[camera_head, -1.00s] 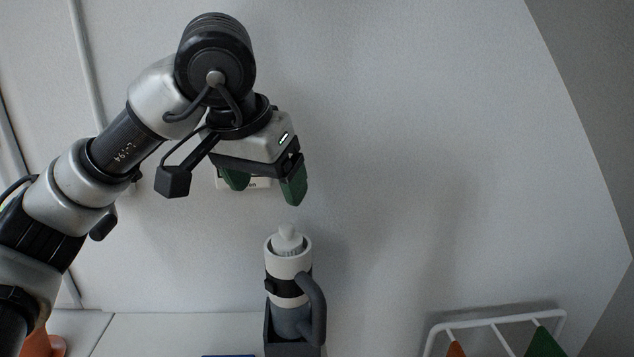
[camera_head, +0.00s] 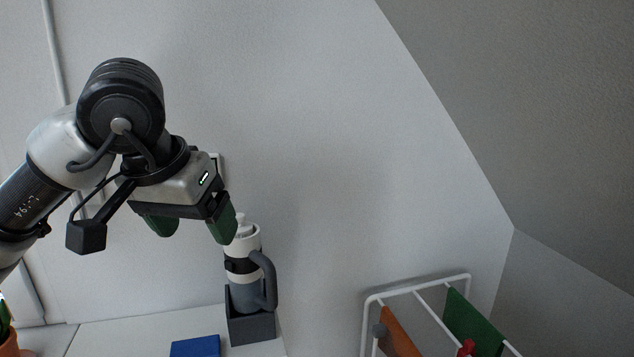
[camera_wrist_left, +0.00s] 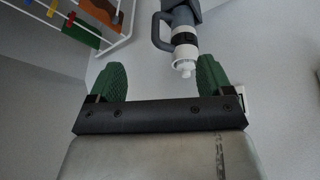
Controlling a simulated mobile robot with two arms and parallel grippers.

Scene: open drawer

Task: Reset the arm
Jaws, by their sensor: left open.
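My left gripper (camera_head: 192,228) hangs from my left arm at the left of the head view, its two green fingers pointing down and spread apart. Nothing is between the fingers. A white and grey bottle (camera_head: 243,268) with a dark band and a grey handle stands upright in a dark grey holder (camera_head: 251,329), below and to the right of the gripper. The right finger overlaps the bottle's top edge in the head view; I cannot tell how far apart they are in depth. In the left wrist view the bottle (camera_wrist_left: 183,42) shows beyond the fingers (camera_wrist_left: 162,82). My right gripper is not in view.
A white rack (camera_head: 417,287) with orange and green panels stands at the lower right. A blue object (camera_head: 196,347) lies on the white surface (camera_head: 125,335) at the bottom. An orange pot with a green plant is at the lower left edge. A pale wall fills the back.

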